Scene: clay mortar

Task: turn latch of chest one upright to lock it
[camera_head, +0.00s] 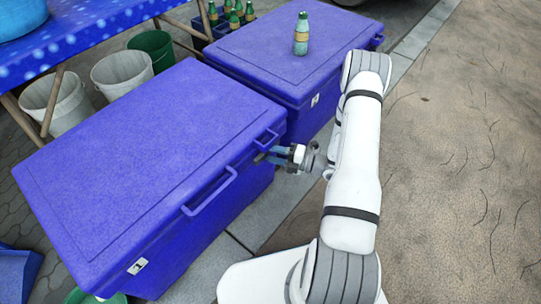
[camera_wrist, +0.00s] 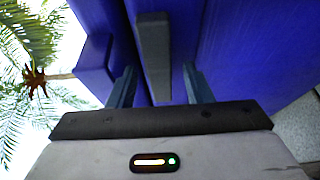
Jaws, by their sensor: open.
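The nearer blue chest (camera_head: 150,150) has its lid down. My gripper (camera_head: 268,157) is at its right side, near the far corner, just below the lid edge. In the wrist view my gripper (camera_wrist: 160,88) is open, with one blue-grey finger on each side of a grey bar-shaped latch (camera_wrist: 154,50). The bar runs up the picture between the fingers, with visible gaps to both. Sky lies left and paving right there, so the bar appears to lie roughly level. The head view does not clearly show this latch.
A blue handle (camera_head: 210,192) juts from the nearer chest's lid edge. A second blue chest (camera_head: 300,45) stands close behind, with a green bottle (camera_head: 301,34) on its lid. Buckets (camera_head: 122,75) stand at the left. Open sandy ground (camera_head: 460,150) lies right.

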